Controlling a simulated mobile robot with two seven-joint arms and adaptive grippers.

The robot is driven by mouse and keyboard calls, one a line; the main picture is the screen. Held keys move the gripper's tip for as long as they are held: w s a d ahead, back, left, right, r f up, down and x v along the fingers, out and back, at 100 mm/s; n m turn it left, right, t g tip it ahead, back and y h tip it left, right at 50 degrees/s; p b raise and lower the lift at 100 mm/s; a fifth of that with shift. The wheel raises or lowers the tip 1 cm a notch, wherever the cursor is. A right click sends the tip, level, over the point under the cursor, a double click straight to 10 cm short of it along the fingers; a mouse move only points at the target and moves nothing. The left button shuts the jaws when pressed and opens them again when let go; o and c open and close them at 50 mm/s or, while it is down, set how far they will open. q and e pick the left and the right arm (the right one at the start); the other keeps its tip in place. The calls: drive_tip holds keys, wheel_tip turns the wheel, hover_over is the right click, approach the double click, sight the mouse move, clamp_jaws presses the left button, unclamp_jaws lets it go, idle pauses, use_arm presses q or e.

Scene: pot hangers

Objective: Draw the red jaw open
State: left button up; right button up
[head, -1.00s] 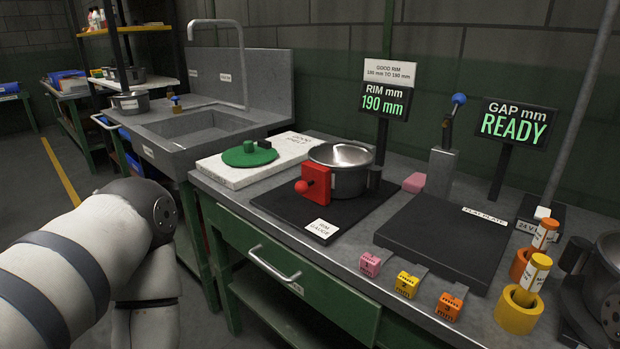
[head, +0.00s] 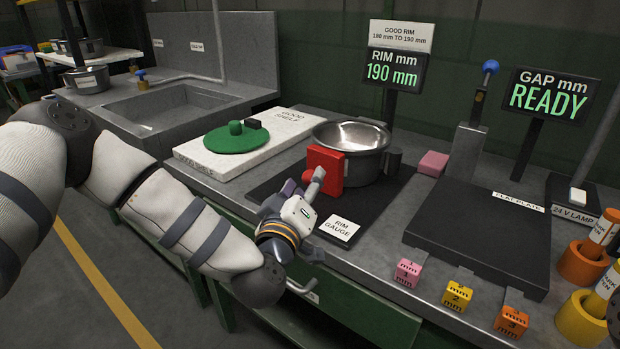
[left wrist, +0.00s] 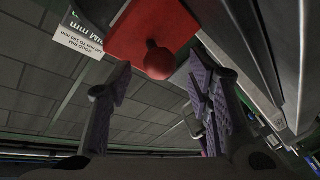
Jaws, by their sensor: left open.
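The red jaw (head: 326,166) is a red block with a round red knob, standing on the black rim gauge base (head: 373,209) against the near left side of a steel pot (head: 349,140). My left gripper (head: 311,190) is at the near side of the jaw and partly hides it. In the left wrist view the red jaw (left wrist: 150,28) is ahead, and its knob (left wrist: 159,62) lies between the two open purple-padded fingers (left wrist: 160,85). I see no finger closed on the knob. The rim display (head: 394,69) reads 190 mm. My right gripper is not in the head view.
A green lid (head: 237,139) lies on the white good shelf (head: 200,162) to the left. The flat plate (head: 475,235), a lever (head: 469,142) and pink, yellow and orange gauge blocks (head: 457,296) are to the right. A drawer handle is below the bench edge.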

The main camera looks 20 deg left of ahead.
sight(307, 181)
use_arm(q)
drive_tip(key=shift+w, duration=1.6)
drive_tip(key=shift+c, duration=0.5)
clamp_jaws()
